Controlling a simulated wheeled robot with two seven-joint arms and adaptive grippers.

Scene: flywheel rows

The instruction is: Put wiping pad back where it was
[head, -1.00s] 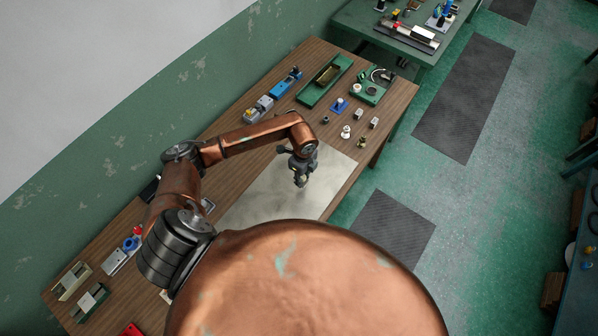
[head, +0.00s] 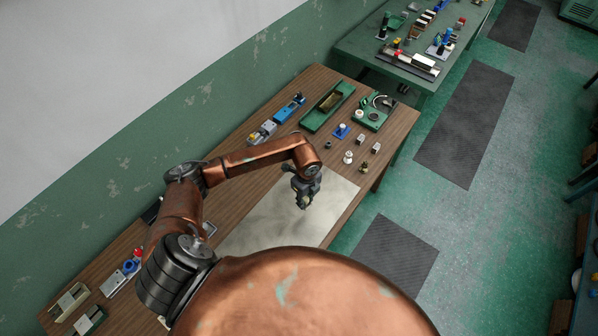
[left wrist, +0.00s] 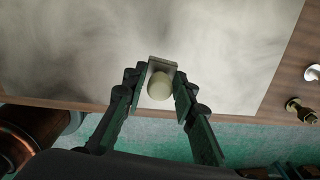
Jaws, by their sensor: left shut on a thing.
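My left gripper (head: 304,202) is over the pale grey sheet (head: 262,228) on the wooden bench. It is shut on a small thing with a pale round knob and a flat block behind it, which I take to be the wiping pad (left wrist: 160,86). In the left wrist view the fingers (left wrist: 158,95) sit on either side of it, with the sheet (left wrist: 215,45) beyond. I cannot tell how high it is above the sheet. My right gripper is not in view.
A blue-based part (head: 342,130), small metal parts (head: 348,157) and a green tray (head: 318,120) stand beyond the gripper. Much of the sheet is clear.

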